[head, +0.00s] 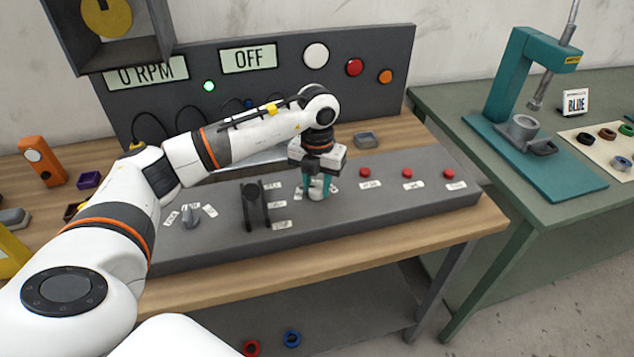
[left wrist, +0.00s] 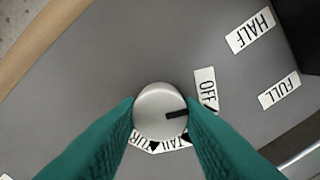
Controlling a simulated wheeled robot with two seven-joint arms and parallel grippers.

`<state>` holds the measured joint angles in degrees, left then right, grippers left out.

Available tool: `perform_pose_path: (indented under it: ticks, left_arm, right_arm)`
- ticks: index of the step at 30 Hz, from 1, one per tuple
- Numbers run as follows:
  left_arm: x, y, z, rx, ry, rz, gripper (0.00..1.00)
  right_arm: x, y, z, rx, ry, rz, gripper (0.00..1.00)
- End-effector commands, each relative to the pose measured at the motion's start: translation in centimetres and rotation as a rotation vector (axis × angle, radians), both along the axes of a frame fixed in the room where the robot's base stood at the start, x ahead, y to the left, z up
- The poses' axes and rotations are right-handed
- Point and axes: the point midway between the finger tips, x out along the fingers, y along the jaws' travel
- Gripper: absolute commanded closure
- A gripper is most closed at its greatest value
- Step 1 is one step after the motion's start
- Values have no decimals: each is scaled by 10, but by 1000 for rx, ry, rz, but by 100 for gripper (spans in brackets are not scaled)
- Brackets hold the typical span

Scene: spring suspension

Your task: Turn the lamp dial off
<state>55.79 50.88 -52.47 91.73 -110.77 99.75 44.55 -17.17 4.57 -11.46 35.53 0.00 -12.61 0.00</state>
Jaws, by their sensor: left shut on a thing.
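The grey round dial (left wrist: 152,103) is in the left wrist view, with a dark pointer mark on its face pointing right. An OFF label (left wrist: 205,88) lies up and right of it; other labels below it are partly hidden by the fingers. My left gripper (left wrist: 162,115) is shut on the dial, one teal finger on each side. In the head view my left gripper (head: 317,187) reaches down onto the middle of the sloped grey console (head: 345,203), its fingers hiding most of the dial there. My right gripper is not in view.
A dark lever (head: 254,205) and another grey knob (head: 190,216) stand left of my gripper. Several red buttons (head: 407,173) are to the right. The back panel (head: 345,103) has a display reading OFF (head: 248,58) and a green light (head: 209,86). A green bench (head: 480,215) stands at right.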

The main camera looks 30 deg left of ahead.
Motion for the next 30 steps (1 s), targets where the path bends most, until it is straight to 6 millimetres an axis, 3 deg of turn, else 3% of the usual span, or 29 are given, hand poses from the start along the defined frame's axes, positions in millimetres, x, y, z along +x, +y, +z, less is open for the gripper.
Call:
perform_pose_path:
  ticks: [12,13,16,25,30]
  left_arm:
    - [1,1,1,1,-4,11,89]
    - [1,1,1,1,-4,11,62]
    - [1,1,1,1,-4,10,45]
    - [0,0,1,-1,-2,7,45]
    - [1,0,17,0,-5,8,45]
  right_arm:
    - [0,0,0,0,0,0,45]
    - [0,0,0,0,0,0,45]
    - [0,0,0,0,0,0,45]
    - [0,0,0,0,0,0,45]
    - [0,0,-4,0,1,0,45]
